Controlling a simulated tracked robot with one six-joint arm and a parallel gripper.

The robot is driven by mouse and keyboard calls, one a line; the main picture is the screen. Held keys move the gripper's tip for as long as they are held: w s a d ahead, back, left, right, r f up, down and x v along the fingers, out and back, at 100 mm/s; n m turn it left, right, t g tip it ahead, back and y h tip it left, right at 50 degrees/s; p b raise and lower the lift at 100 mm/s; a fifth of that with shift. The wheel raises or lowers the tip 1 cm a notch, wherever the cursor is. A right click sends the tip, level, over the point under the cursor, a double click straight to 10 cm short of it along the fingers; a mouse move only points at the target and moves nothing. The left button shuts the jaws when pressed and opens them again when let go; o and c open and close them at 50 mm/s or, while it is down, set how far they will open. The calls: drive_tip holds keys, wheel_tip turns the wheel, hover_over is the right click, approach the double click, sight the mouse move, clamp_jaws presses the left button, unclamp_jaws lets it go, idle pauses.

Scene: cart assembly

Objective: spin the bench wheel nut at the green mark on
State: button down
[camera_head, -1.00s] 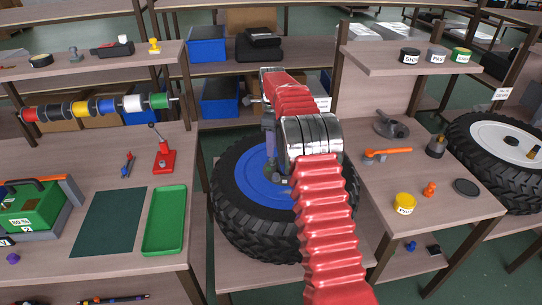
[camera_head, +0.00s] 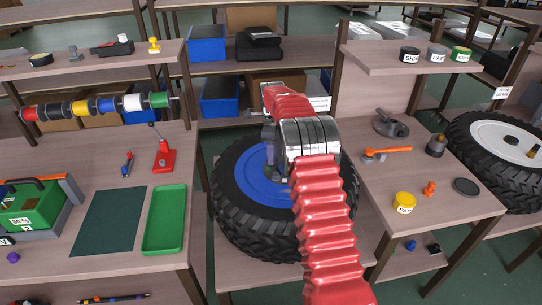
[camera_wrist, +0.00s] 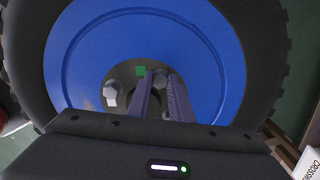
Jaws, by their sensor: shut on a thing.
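The bench wheel (camera_head: 238,188), a blue rim in a black knobbly tyre, lies on the low bench in the middle of the head view. Its blue face (camera_wrist: 90,60) fills the wrist view around a dark hub. A green mark (camera_wrist: 140,71) sits on the hub, just left of my fingertips. My gripper (camera_wrist: 161,84) is over the hub, its two fingers shut on a grey nut (camera_wrist: 160,77) beside the green mark. How far the nut is on its stud is hidden. Another pale nut (camera_wrist: 111,92) sits on the hub to the left.
A side bench at right holds a yellow tub (camera_head: 404,203), an orange-handled tool (camera_head: 387,151) and a black disc (camera_head: 466,187). The left bench holds a green tray (camera_head: 165,218) and a red press (camera_head: 163,155).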

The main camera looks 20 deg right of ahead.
drive_tip(key=c, duration=1.8)
unclamp_jaws()
drive_tip(key=shift+o, duration=0.2)
